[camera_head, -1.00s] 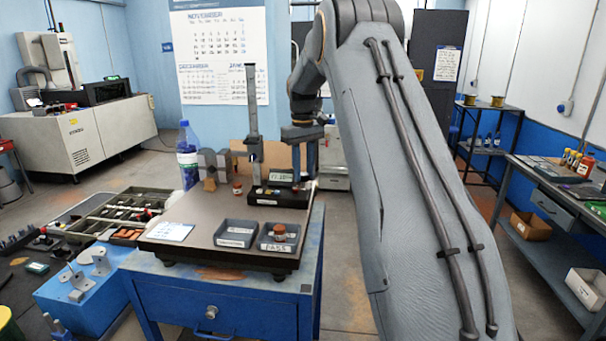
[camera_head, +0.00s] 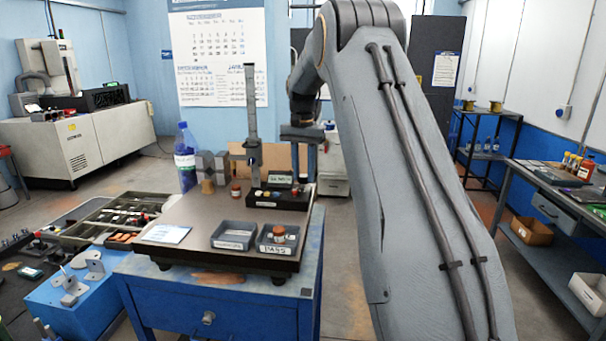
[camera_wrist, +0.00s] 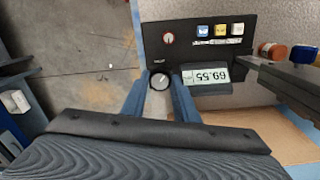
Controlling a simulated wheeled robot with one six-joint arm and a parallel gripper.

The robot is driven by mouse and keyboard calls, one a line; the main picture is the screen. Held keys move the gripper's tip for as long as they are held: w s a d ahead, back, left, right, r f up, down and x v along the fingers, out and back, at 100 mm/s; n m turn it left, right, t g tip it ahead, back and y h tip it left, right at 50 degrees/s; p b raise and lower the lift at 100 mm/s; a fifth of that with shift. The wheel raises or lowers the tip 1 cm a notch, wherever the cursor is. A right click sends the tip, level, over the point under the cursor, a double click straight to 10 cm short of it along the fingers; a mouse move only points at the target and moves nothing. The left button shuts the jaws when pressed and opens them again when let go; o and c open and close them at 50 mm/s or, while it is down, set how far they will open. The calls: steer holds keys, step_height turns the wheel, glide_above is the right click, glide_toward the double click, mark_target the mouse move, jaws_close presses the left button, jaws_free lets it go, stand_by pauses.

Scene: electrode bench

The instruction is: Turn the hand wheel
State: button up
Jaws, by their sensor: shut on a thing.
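The hand wheel (camera_wrist: 160,81) is a small dark round knob with a pale mark on its face, at the end of the black base of the height gauge (camera_wrist: 200,40). In the wrist view, my gripper (camera_wrist: 160,92) has one blue-grey finger on each side of the wheel and is shut on it. In the head view, my gripper (camera_head: 303,160) reaches down at the right end of the gauge base (camera_head: 281,196); the wheel is too small to make out there. The gauge's lit display (camera_wrist: 206,75) shows digits, and its column (camera_head: 253,115) stands upright.
The gauge stands on a dark plate (camera_head: 190,212) over a blue cabinet (camera_head: 235,305). Two grey trays, one labelled PASS (camera_head: 278,240), sit in front. A blue-capped bottle (camera_head: 185,158) and grey blocks stand left. Open floor lies right of the cabinet.

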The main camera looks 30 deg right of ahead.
steer(key=m, duration=0.5)
steer(key=shift+r+m+b, duration=0.1)
steer(key=shift+m+b, duration=0.2)
steer(key=shift+b, duration=0.1)
steer(key=m, duration=0.5)
steer(key=shift+d, duration=0.1)
steer(key=m+b, duration=0.1)
steer(key=m, duration=0.4)
steer(key=shift+m, duration=0.4)
steer(key=m, duration=0.5)
steer(key=shift+r+m, duration=0.1)
steer(key=shift+m, duration=0.3)
steer(key=o, duration=1.1)
steer(key=shift+c, duration=0.2)
